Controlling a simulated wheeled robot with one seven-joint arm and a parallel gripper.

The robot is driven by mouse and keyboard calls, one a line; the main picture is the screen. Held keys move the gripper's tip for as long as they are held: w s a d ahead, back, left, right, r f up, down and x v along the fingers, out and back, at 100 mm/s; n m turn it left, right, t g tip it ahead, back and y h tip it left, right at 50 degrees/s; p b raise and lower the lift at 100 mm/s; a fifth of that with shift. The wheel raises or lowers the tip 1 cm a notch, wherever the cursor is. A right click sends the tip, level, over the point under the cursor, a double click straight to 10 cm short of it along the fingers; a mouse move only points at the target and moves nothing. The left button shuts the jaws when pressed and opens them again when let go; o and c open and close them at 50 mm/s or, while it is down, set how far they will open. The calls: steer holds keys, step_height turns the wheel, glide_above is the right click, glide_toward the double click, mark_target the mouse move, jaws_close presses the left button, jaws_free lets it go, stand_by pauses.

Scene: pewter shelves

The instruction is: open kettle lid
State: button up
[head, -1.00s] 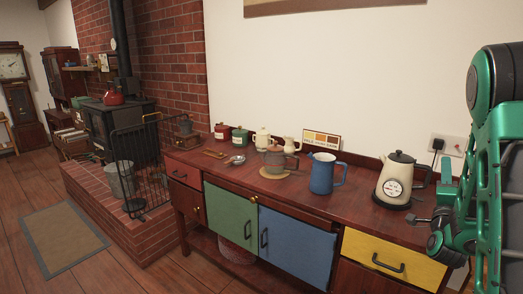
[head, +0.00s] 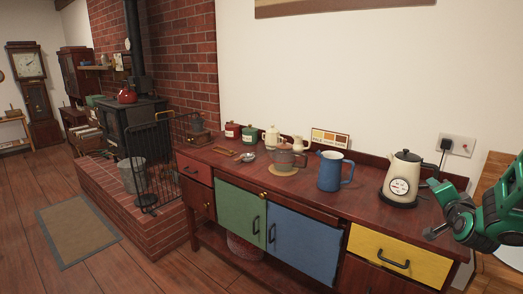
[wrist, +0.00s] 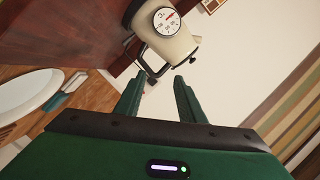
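The cream kettle (head: 400,180) stands upright on its dark base at the right end of the sideboard. It has a black lid (head: 408,156) with a small knob, a black handle on its right and a round dial on its side. The lid looks shut. In the head view my green arm is right of the kettle, and the fingers are hard to make out.
A blue jug (head: 331,172) stands left of the kettle, with a grey-brown teapot (head: 284,158) on a round mat farther left. A wall socket (head: 457,146) with a plug is behind the kettle. The sideboard top (head: 362,190) is clear between jug and kettle.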

steer(key=s+a+f+n+g+y, duration=0.1)
steer(key=s+a+f+n+g, duration=0.1)
steer(key=s, duration=0.5)
steer(key=s+a+f+n+g+y, duration=0.2)
steer(key=s+a+f+n+g, duration=0.1)
steer(key=s+g, duration=0.3)
steer(key=s+f, duration=0.1)
steer(key=s, duration=0.1)
steer(key=shift+s+a+f+n+y, duration=0.25)
steer(key=shift+s+a+n+y, duration=0.05)
steer(key=shift+a, duration=0.1)
steer(key=s+a+n+g, duration=0.1)
steer(key=s+a+g, duration=0.1)
steer(key=s, duration=0.4)
steer(key=s+a+g+y, duration=0.1)
steer(key=s+a+g, duration=0.1)
steer(key=s, duration=0.5)
steer(key=s+a+r+n+g+y, duration=0.1)
steer(key=s+a+g, duration=0.1)
steer(key=s, duration=0.4)
steer(key=shift+s+a+n+g, duration=0.15)
steer(key=shift+s+n+g, duration=0.1)
steer(key=shift+n+g, duration=0.05)
steer(key=shift+s+a+y, duration=0.15)
steer(key=shift+s+y, duration=0.15)
steer(key=shift+s, duration=0.05)
steer(key=shift+c, duration=0.6)
